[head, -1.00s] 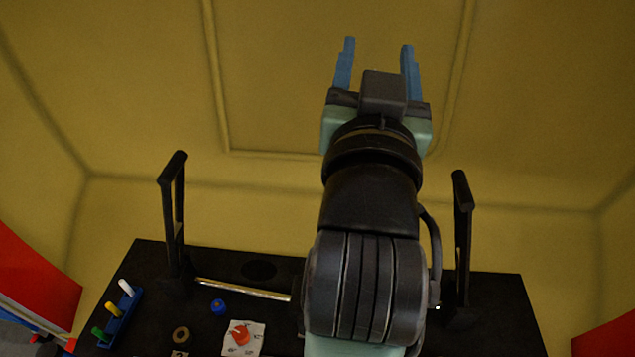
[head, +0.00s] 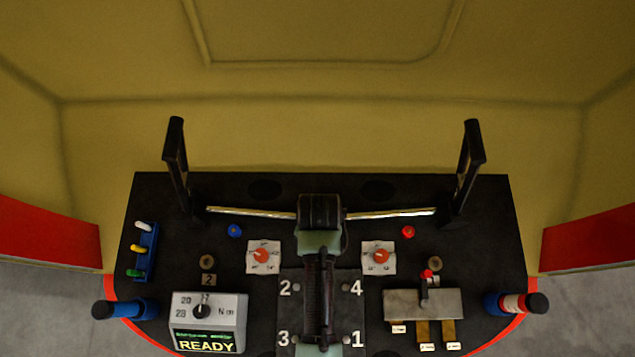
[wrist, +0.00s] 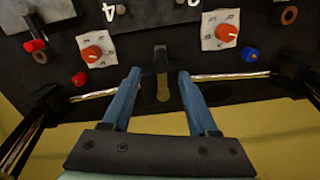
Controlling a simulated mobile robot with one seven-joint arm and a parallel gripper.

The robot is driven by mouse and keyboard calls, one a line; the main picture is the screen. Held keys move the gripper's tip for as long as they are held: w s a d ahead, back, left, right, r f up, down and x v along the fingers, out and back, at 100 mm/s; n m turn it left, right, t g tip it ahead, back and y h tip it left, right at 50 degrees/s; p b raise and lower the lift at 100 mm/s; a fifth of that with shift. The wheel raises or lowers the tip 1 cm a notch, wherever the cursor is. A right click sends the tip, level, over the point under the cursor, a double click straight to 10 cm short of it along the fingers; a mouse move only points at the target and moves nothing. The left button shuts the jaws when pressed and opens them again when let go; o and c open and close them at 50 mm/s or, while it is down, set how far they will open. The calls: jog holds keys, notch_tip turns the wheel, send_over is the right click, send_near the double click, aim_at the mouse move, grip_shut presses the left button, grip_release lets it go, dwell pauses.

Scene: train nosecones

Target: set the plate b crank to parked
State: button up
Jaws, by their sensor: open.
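Two white plates with orange crank knobs lie on the black console, the left plate (head: 252,264) with its knob (head: 263,255) and the right plate (head: 369,266) with its knob (head: 380,256). Their markings are too small to read, so I cannot tell which is plate b. In the wrist view, turned around, the right knob (wrist: 91,52) is at the left and the left knob (wrist: 226,32) at the right. My gripper (wrist: 158,78) is open with blue fingers, apart from both knobs and holding nothing. It is hidden in the head view.
Two black upright handles (head: 176,165) (head: 470,165) and a silver rod (head: 250,213) stand at the back. Blue (head: 234,231) and red (head: 408,232) buttons flank the plates. A grey READY box (head: 208,312) and a metal block (head: 424,303) stand in front.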

notch_tip(320, 180, down, 7)
jog(key=shift+w+r, duration=0.1)
jog(key=shift+r, duration=0.05)
jog(key=shift+c, duration=0.2)
grip_shut()
dwell(1.4)
